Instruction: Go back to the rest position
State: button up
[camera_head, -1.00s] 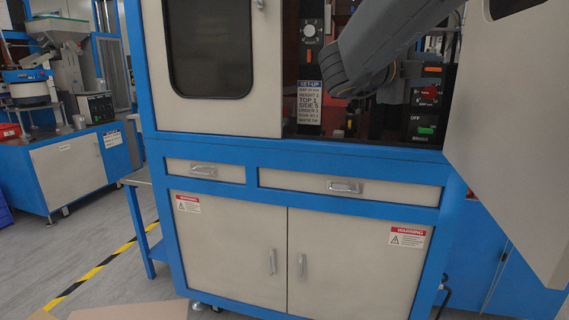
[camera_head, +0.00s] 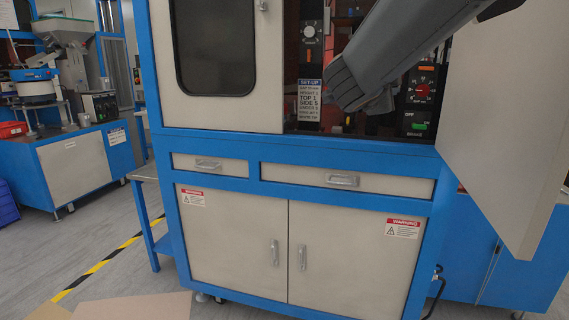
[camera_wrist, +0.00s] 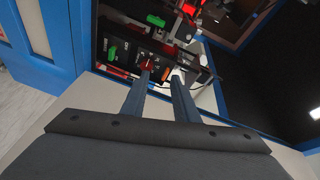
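My gripper (camera_wrist: 161,76) shows in the wrist view, with two blue-grey fingers apart and nothing visible between them. It points toward the dark machine interior, which has a red knob (camera_wrist: 147,64) and green buttons. In the head view my arm slants down from the upper right in front of the machine's open bay. My fingers are hidden there. The sorter cabinet (camera_head: 230,230) is blue and cream, with drawers and doors below the bay. A SET-UP label panel (camera_head: 309,100) stands inside the bay, left of my arm.
An open cream door panel (camera_head: 505,130) hangs at the right of the bay, close to my arm. A closed windowed door (camera_head: 214,110) covers the left side. Control panels with a red knob (camera_head: 423,91) and green button (camera_head: 419,126) sit behind.

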jog(key=a+f+n+y, duration=0.7)
jog(key=a+n, duration=0.1)
jog(key=a, duration=0.1)
jog(key=s+a+f+n+g+y, duration=0.45)
jog(key=s+a+f+n, duration=0.35)
jog(key=f, duration=0.4)
jog(key=s+d+f+n+g, duration=0.1)
jog(key=s+f+n+g, duration=0.3)
jog(key=s+f, duration=0.5)
jog(key=s+d+f+n+g, duration=0.1)
jog(key=s+f+n+g, duration=0.3)
jog(key=s, duration=0.9)
jog(key=s+d+f+g, duration=0.2)
jog(key=s, duration=0.3)
jog(key=d+r+m+h+p, duration=0.1)
jog(key=d+r+m+p, duration=0.1)
jog(key=d+r+p, duration=0.5)
jog(key=p, duration=0.6)
jog(key=shift+w+r+p, duration=0.25)
jog(key=shift+w+p, duration=0.05)
jog(key=shift+h, duration=0.25)
